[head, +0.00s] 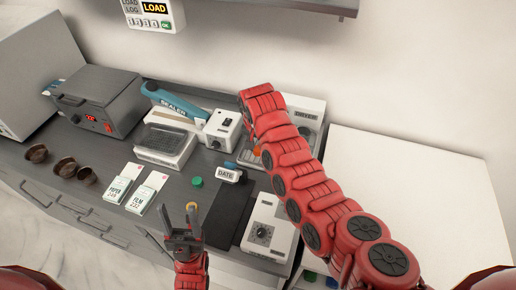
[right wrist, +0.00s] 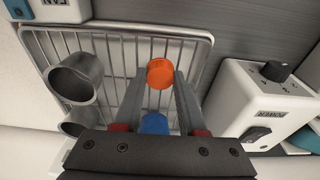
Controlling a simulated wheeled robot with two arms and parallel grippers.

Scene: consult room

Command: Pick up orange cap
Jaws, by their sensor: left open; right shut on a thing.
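The orange cap (right wrist: 160,74) sits between the fingertips of my right gripper (right wrist: 159,82) in the right wrist view. That gripper is shut on it, above a wire rack (right wrist: 203,45). A bit of orange also shows beside my right arm in the head view (head: 257,151), where the arm hides the right gripper. A blue thing (right wrist: 154,123) shows between the right fingers, nearer the palm; I cannot tell whether it touches them. My left gripper (head: 180,212) is open and empty, above the front of the counter.
The rack holds grey metal cups (right wrist: 75,82). A white box with a knob (right wrist: 262,95) stands beside it. On the counter are a sealer (head: 170,140), a grey heater box (head: 100,98), brown cups (head: 65,167), a green cap (head: 197,182) and a dial box (head: 268,222).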

